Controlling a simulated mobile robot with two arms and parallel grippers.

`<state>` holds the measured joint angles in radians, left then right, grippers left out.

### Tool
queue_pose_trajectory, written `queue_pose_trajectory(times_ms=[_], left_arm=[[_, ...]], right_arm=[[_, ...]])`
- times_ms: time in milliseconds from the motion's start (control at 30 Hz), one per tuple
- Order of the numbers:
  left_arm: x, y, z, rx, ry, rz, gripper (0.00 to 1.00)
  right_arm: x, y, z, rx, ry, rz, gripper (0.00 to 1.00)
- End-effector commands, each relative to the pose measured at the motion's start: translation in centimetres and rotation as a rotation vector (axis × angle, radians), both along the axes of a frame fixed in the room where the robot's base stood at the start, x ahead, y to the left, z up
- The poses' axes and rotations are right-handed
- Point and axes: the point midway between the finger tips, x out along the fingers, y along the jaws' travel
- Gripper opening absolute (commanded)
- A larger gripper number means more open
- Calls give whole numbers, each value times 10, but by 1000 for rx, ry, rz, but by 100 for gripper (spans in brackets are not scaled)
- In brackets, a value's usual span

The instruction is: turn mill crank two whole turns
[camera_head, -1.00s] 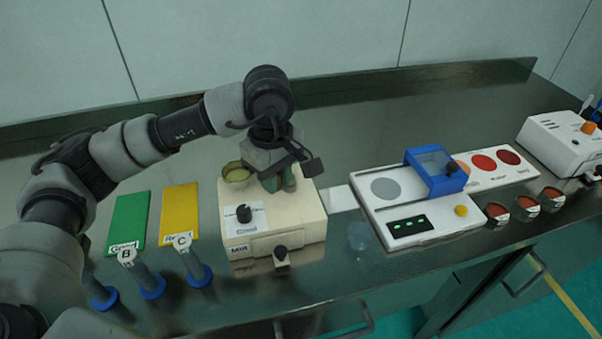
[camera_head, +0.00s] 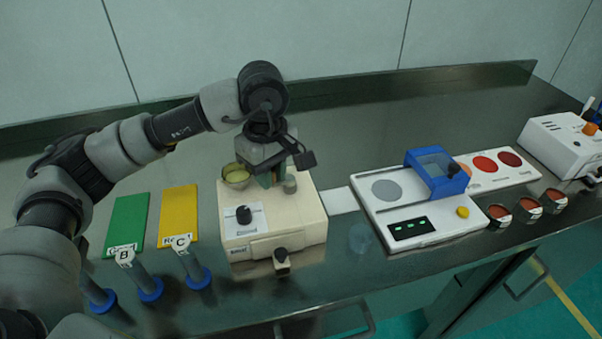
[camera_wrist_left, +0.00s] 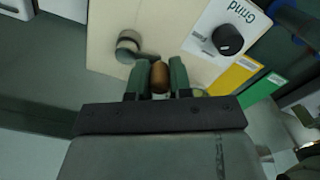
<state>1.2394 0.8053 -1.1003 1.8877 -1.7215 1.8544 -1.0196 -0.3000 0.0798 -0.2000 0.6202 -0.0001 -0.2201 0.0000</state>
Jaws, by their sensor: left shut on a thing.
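The mill (camera_head: 272,223) is a cream box with a black knob (camera_head: 244,214) on its top and a drawer knob on its front. My left gripper (camera_head: 272,180) is over the back of the mill's top, pointing down. In the left wrist view the gripper (camera_wrist_left: 160,80) is shut on the brown crank handle (camera_wrist_left: 160,76), with a green finger on each side. The crank's grey hub (camera_wrist_left: 128,45) shows beside it on the mill's top. A small brass-coloured cup (camera_head: 236,175) is at the mill's back left. My right gripper is not in view.
Green (camera_head: 127,224) and yellow (camera_head: 179,215) mats lie left of the mill, with several blue-based labelled tubes (camera_head: 197,276) in front. A white panel with a blue-framed box (camera_head: 437,174) stands to the right, with several small red-filled cups (camera_head: 528,209) beside it.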

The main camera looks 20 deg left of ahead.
Motion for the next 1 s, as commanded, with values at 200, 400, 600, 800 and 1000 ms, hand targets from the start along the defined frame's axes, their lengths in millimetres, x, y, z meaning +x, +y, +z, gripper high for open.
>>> queue_pose_trajectory(times_ms=[200,400,600,800,1000], left_arm=[[11,6,-3,5,1,9,8],[15,8,-2,4,0,7,8],[15,7,-2,3,1,5,8],[20,5,-2,1,0,4,9],[30,3,-2,0,1,3,8]], right_arm=[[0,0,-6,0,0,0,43],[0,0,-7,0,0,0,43],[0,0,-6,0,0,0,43],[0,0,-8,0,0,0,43],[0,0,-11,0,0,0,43]])
